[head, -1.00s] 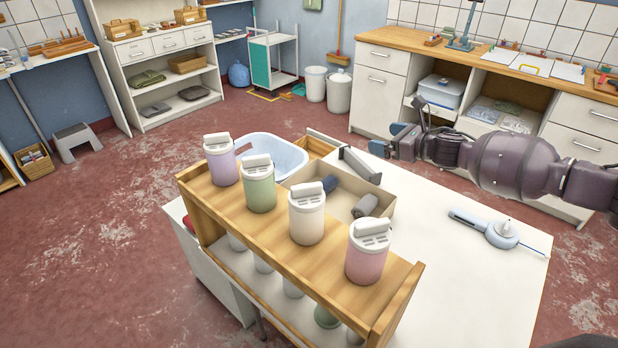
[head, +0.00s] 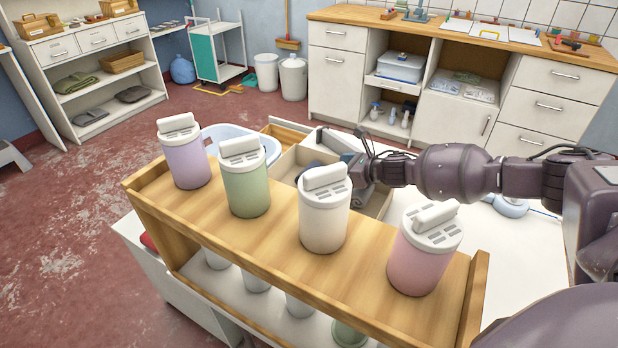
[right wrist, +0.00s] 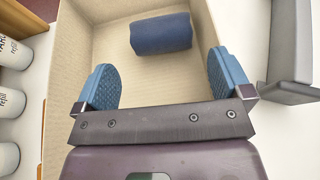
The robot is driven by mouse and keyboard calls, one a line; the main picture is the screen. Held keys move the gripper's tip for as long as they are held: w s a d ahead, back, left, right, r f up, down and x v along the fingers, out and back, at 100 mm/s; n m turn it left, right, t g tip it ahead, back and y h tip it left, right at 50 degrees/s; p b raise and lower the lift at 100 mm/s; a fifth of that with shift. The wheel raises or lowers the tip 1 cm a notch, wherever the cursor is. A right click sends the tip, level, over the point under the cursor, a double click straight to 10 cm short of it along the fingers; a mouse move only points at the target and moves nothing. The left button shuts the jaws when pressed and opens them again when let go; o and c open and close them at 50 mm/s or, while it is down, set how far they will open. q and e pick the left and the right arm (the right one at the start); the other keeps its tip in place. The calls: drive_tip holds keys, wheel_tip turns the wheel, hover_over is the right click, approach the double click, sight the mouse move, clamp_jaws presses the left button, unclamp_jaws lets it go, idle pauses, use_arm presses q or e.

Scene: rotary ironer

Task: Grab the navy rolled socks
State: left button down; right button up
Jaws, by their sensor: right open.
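The navy rolled socks (right wrist: 161,34) lie in a beige open box (right wrist: 65,75), near one wall of it in the right wrist view. In the head view the socks (head: 307,173) are mostly hidden behind the white-lidded jar. My right gripper (right wrist: 163,74) is open over the box, its two blue pads apart with nothing between them. The socks lie just beyond the fingertips, towards the top of the right wrist view. In the head view the right gripper (head: 352,165) is above the box, partly behind the jar. My left gripper is not in view.
A wooden rack (head: 275,238) carrying several lidded jars stands in front of the box. A light-blue basin (head: 235,137) and a wooden tray (head: 285,133) are beyond. A grey bracket-like part (right wrist: 290,70) stands beside the box. The white table is clear at right.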

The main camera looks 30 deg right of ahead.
sight(308, 166)
drive_tip(key=b+x, duration=0.1)
drive_tip(key=x, duration=0.3)
drive_tip(key=shift+a+f, duration=0.1)
drive_tip(key=shift+f, duration=0.1)
drive_tip(key=shift+w+a+f, duration=0.15)
drive_tip(key=shift+w+a, duration=0.15)
drive_tip(key=shift+w, duration=0.25)
drive_tip(key=shift+w+a+f, duration=0.1)
drive_tip(key=shift+w+a, duration=0.05)
drive_tip(key=shift+w, duration=0.1)
drive_tip(key=b+x, duration=0.1)
drive_tip(key=x, duration=0.3)
drive_tip(key=shift+w+f+b, duration=0.2)
drive_tip(key=shift+w+b, duration=0.05)
drive_tip(key=shift+b, duration=0.05)
drive_tip(key=shift+a+r, duration=0.1)
drive_tip(key=c, duration=0.6)
drive_tip(key=shift+o, duration=0.2)
drive_tip(key=shift+r, duration=0.1)
